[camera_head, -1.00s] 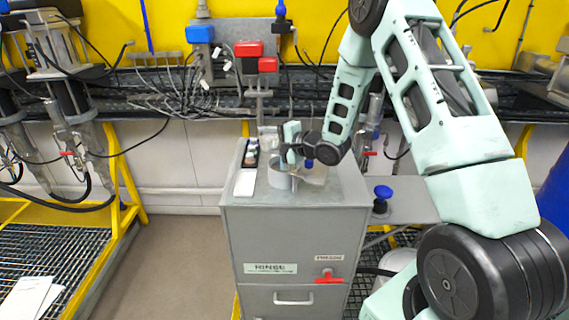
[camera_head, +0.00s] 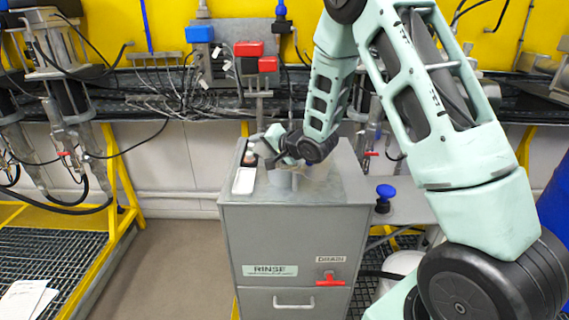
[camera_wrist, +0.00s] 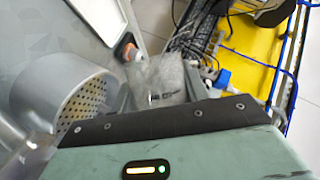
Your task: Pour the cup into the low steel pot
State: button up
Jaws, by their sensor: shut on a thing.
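My gripper (camera_head: 270,147) is tilted over the grey cabinet, above the low steel pot (camera_head: 283,180). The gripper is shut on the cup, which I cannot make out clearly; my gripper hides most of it. In the wrist view, a grey round vessel with a perforated floor (camera_wrist: 85,102) lies at left, and a crumpled-looking clear shape (camera_wrist: 158,75) shows just beyond the gripper's dark edge. I cannot tell whether that clear shape is part of the cup. No flow of contents is visible.
The grey cabinet (camera_head: 300,230) carries a white tray (camera_head: 244,181) at left and a clear container (camera_head: 318,172) right of the pot. A blue knob (camera_head: 385,192) stands at its right. Hoses and pipework line the wall behind.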

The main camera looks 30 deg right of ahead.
jog(key=shift+f+n+h+b, duration=0.3)
jog(key=shift+n+h+b, duration=0.25)
jog(key=shift+b, duration=0.35)
jog(key=shift+a+f+n+h+b, duration=0.3)
jog(key=shift+n+b, duration=0.25)
jog(key=shift+b, duration=0.45)
jog(key=shift+a+r+n+h+b, duration=0.55)
jog(key=shift+a+n+b, duration=0.05)
jog(key=shift+a+n, duration=0.1)
jog(key=shift+a+f+n+h+b, duration=0.15)
jog(key=shift+a+f+n+b, duration=0.05)
jog(key=shift+f+b, duration=0.4)
jog(key=shift+a+f+n+h+b, duration=0.2)
jog(key=shift+f+b, duration=0.25)
jog(key=shift+b, duration=0.2)
jog(key=shift+a+f+n+g+h+b, duration=0.3)
jog(key=shift+a+f+n+h+b, duration=0.35)
jog(key=shift+f, duration=0.3)
jog(key=shift+a+f+n+h, duration=0.55)
jog(key=shift+f+n, duration=0.2)
jog(key=shift+f, duration=0.2)
jog(key=shift+s+a, duration=0.1)
